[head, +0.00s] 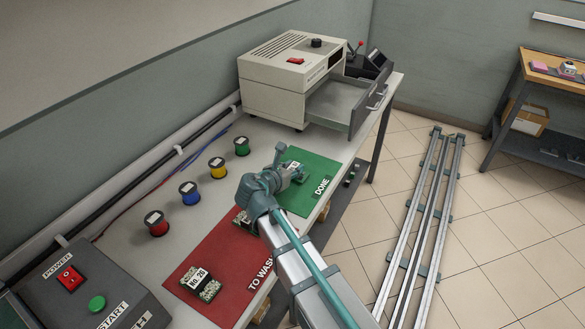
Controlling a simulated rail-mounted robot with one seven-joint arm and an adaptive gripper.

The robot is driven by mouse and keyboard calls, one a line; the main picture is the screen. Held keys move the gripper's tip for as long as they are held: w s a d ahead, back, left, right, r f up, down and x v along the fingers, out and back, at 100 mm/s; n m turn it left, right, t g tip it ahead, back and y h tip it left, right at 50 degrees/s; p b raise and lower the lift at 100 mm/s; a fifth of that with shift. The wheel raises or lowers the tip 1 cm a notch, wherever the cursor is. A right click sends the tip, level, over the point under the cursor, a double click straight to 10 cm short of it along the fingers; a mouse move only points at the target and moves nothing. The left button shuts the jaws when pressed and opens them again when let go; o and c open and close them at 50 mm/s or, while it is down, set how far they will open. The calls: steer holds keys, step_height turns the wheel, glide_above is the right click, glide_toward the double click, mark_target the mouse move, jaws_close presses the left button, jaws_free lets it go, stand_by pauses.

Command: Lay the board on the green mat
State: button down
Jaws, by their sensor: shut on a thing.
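My gripper (296,175) is over the green mat (318,167), which bears the word DONE. It is shut on a green circuit board with a white label (291,165), partly hidden by the gripper and wrist. I cannot tell whether this board touches the mat. Another board (206,290), labelled No 20, lies on the red mat (232,262) marked TO WASH. A further board (243,220) lies at the far end of the red mat, partly hidden by my arm.
Red (157,224), blue (189,194), yellow (217,168) and green (241,146) spools line the bench's wall side. A beige machine (292,75) with an open drawer (340,102) stands beyond the green mat. A control box (85,290) is at lower left.

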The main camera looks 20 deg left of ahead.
steer(key=shift+f, duration=0.15)
steer(key=c, duration=0.9)
jaws_free()
steer(key=shift+o, duration=0.2)
steer(key=shift+s+r, duration=0.1)
steer(key=shift+r, duration=0.15)
steer(key=v, duration=1.1)
steer(key=shift+s+a+r, duration=0.15)
steer(key=shift+s+r, duration=0.05)
steer(key=shift+s, duration=0.15)
